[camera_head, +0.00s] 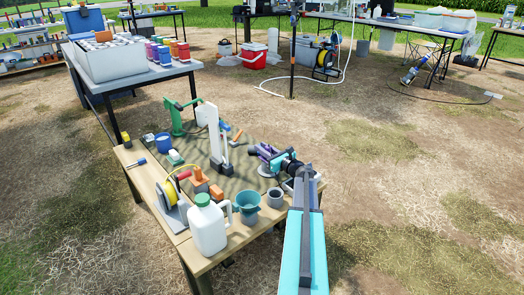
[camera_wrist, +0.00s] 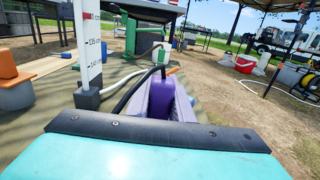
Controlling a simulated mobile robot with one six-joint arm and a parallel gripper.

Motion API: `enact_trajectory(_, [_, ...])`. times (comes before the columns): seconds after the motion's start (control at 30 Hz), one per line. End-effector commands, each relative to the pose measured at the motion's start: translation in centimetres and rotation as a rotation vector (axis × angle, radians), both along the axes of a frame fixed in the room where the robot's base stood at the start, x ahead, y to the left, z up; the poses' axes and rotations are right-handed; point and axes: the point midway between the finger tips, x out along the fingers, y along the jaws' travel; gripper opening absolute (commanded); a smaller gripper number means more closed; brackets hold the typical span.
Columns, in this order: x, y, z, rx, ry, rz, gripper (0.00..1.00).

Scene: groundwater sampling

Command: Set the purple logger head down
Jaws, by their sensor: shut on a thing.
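The purple logger head (camera_head: 265,151) is at the right part of the near wooden table, held in my gripper (camera_head: 276,160). In the wrist view the purple logger head (camera_wrist: 160,100) stands just beyond my teal housing, with a black cable curving from it to the left. My fingertips and the head's lower part are hidden in the wrist view, so contact with the table cannot be told. A round grey disc (camera_head: 266,171) lies close below the gripper in the head view.
A white scale post (camera_head: 213,130) stands left of the head, with a green stand (camera_head: 178,118) behind. A white jug (camera_head: 207,226), teal pitcher (camera_head: 247,208), grey cup (camera_head: 275,198) and yellow reel (camera_head: 172,192) crowd the near side. Bare mat (camera_head: 238,158) shows mid-table.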

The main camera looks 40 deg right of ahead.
Motion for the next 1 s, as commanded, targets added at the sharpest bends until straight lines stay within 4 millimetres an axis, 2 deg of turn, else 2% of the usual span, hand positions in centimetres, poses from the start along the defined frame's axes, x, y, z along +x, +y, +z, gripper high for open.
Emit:
enact_trajectory(0.17, [0.0,0.0,-0.2,0.0,0.0,0.0,0.0])
enact_trajectory(0.2, [0.0,0.0,-0.2,0.0,0.0,0.0,0.22])
enact_trajectory(0.3, [0.0,0.0,-0.2,0.0,0.0,-0.001,0.39])
enact_trajectory(0.73, [-0.2,-0.1,0.1,0.001,0.0,-0.002,0.39])
enact_trajectory(1.0, [-2.8,0.2,0.2,0.002,0.001,-0.003,0.39])
